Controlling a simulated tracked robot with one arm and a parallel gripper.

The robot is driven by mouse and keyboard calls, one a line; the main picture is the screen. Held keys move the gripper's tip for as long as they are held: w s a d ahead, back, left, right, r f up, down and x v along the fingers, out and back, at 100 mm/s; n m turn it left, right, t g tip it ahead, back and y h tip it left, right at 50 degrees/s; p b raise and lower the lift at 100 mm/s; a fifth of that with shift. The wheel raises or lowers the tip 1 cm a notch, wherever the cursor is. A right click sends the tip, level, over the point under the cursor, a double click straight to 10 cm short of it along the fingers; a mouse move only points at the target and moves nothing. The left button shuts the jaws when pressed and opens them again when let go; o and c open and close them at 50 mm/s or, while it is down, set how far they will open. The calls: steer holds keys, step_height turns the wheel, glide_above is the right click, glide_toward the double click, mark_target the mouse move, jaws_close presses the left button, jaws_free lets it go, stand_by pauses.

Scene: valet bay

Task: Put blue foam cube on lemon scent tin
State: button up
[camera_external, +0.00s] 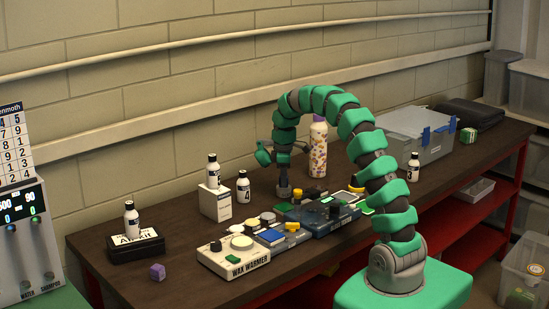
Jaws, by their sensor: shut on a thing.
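My arm arches over from the right and comes down behind the row of low devices at the middle of the bench. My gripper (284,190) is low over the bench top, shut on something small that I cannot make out. A flat blue block (272,237) lies among small items on the low devices, in front of my gripper. I cannot tell if it is the foam cube. Small yellow pieces (292,226) lie beside it and at the right, near my arm. I cannot pick out the lemon scent tin for sure.
A cream wax warmer (235,262) and a dark device (322,218) stand in front. White bottles stand on a white box (215,203), a black box (136,246) and the bench. A patterned bottle (318,150) and a grey case (415,135) stand behind. A purple cube (157,271) lies front left.

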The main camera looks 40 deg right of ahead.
steer(key=o, duration=0.9)
steer(key=shift+o, duration=0.2)
step_height(320, 180, up, 12)
